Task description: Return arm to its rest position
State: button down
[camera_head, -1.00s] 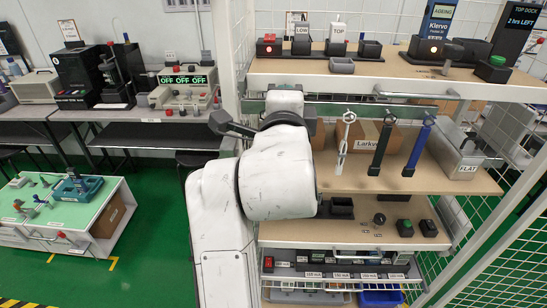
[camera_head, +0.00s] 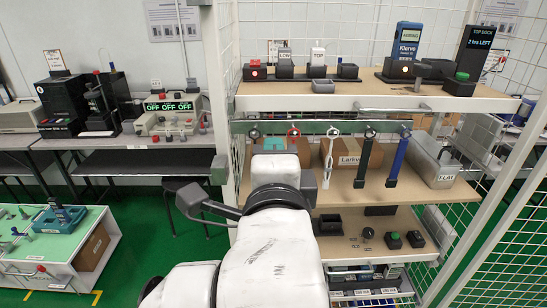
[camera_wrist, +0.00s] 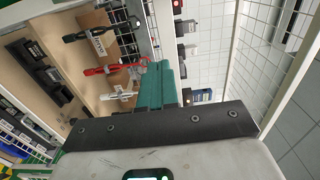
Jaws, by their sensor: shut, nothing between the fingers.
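My white arm rises from the bottom of the head view in front of the rack. My gripper (camera_wrist: 160,68) shows in the wrist view as two teal fingers pressed together with nothing between them. In the head view its teal fingers (camera_head: 270,143) just show above the arm's end, below the hanging rail. Testers hang from the rail: a white one (camera_head: 328,155), a black one (camera_head: 364,160) and a blue one (camera_head: 398,160). In the wrist view a red tester (camera_wrist: 108,69) and a black tester (camera_wrist: 97,33) hang beside the fingers.
The top shelf (camera_head: 330,88) carries small docks and signs. A cardboard box (camera_head: 345,150) and the FLAT bin (camera_head: 435,168) stand on the middle shelf. A side bench (camera_head: 130,142) is at the left, with a low green-topped table (camera_head: 70,240). Green floor lies between them.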

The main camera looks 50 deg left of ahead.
jog(key=shift+s+d, duration=0.25)
jog(key=shift+d, duration=0.05)
